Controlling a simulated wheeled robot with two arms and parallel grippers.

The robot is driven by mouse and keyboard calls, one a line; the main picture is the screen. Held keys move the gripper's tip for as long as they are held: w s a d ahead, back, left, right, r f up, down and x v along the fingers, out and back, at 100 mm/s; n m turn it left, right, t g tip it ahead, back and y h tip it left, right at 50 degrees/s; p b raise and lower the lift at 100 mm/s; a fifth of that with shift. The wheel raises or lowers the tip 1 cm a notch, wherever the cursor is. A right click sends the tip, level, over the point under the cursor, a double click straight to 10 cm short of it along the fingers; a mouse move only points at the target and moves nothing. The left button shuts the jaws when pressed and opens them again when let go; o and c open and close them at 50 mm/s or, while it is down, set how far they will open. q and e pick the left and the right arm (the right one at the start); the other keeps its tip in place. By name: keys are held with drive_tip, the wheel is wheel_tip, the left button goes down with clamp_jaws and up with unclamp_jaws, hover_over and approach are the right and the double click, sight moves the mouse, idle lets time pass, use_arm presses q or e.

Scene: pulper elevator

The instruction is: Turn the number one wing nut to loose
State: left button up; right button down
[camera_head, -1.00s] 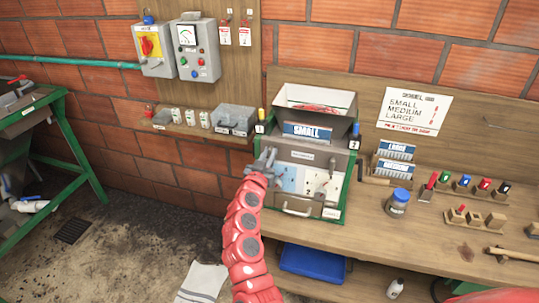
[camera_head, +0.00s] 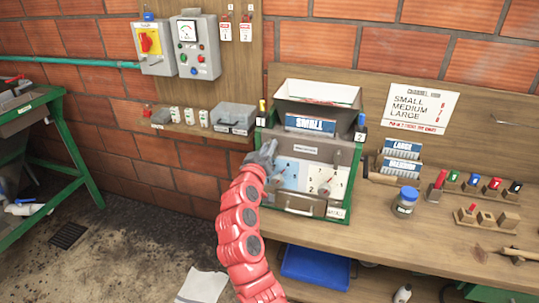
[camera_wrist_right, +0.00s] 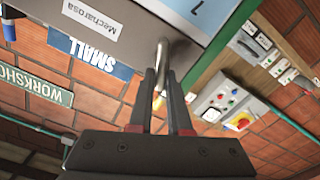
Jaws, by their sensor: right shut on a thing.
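The grey machine (camera_head: 300,214) stands on the bench with a blue number one panel (camera_head: 283,172) and a white number two panel (camera_head: 326,168) on its front. My right gripper (camera_head: 266,152) is at the upper left of the blue panel and covers part of it. In the right wrist view, my right gripper (camera_wrist_right: 165,75) is shut on a bent grey metal piece, seemingly the number one wing nut (camera_wrist_right: 163,50), beside the blue panel (camera_wrist_right: 196,14). Its far end is hidden between the fingers. A grey wing nut (camera_head: 327,188) shows on the white panel. My left gripper is not in view.
A "SMALL" sign (camera_head: 310,124) and an open hopper (camera_head: 318,93) top the machine. A blue-lidded jar (camera_head: 405,202), sign racks (camera_head: 400,158) and stamp-like blocks (camera_head: 480,215) stand to the right. The bench front (camera_head: 375,235) is mostly clear.

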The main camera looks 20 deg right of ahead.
drive_tip(key=shift+w+a+f+n+p, duration=0.1)
drive_tip(key=shift+f+n+p, duration=0.4)
drive_tip(key=shift+n, duration=1.6)
drive_tip(key=shift+w+a+f+n+p, duration=0.15)
drive_tip(key=shift+n+p, duration=0.55)
drive_tip(key=shift+n, duration=1.4)
drive_tip(key=shift+a+f+n+p, duration=0.1)
drive_tip(key=shift+f+n+p, duration=0.4)
drive_tip(key=shift+n, duration=1.6)
drive_tip(key=shift+r, duration=0.1)
drive_tip(key=c, duration=1)
unclamp_jaws()
drive_tip(key=shift+o, duration=0.7)
drive_tip(key=shift+d+r, duration=0.1)
drive_tip(key=shift+r, duration=0.05)
